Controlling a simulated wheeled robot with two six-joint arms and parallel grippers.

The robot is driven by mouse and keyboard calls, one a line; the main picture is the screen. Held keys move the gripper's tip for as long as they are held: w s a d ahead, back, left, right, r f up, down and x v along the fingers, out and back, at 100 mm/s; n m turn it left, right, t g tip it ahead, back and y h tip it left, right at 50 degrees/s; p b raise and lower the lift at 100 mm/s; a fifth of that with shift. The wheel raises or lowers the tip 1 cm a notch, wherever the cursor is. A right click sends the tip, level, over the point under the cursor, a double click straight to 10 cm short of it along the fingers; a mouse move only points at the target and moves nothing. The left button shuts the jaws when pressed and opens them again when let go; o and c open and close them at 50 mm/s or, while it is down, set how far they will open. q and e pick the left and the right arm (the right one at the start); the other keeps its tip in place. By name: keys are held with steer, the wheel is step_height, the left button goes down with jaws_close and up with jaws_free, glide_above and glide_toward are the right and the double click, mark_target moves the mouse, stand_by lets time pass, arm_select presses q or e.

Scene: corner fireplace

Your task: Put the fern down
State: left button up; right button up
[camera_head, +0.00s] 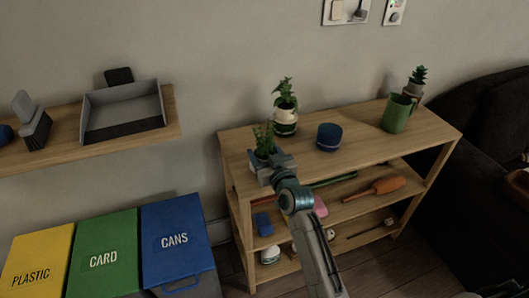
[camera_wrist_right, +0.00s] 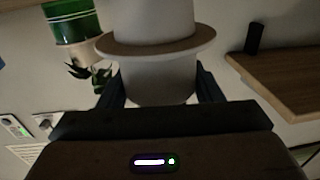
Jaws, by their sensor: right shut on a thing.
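The fern (camera_head: 264,138) shows as green fronds just beyond my right gripper (camera_head: 268,160), at the left end of the wooden shelf unit's top (camera_head: 350,145). My right gripper is shut on its pot. In the right wrist view the white pot (camera_wrist_right: 155,80) is between the fingers, with a thin brown disc (camera_wrist_right: 155,41) around it. In the head view the gripper hides most of the pot, and I cannot tell whether it touches the top. My left gripper is not in view.
A plant in a green and white pot (camera_head: 285,127) stands close behind the fern. A blue container (camera_head: 329,137), a green jug (camera_head: 397,115) and another potted plant (camera_head: 415,84) stand to the right. The top's front middle is clear. Bins (camera_head: 180,240) stand at the left.

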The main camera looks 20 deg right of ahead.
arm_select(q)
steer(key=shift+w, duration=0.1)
arm_select(e)
steer(key=shift+f, duration=0.1)
steer(key=o, duration=0.9)
steer(key=shift+o, duration=1)
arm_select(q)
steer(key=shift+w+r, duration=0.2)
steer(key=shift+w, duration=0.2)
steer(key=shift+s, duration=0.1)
arm_select(e)
steer(key=shift+s+d, duration=0.1)
steer(key=shift+s, duration=0.95)
arm_select(q)
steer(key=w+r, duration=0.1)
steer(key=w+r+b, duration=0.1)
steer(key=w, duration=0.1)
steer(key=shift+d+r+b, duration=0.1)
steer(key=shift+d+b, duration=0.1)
steer(key=shift+b, duration=0.1)
arm_select(e)
steer(key=s+d, duration=0.1)
steer(key=s, duration=0.9)
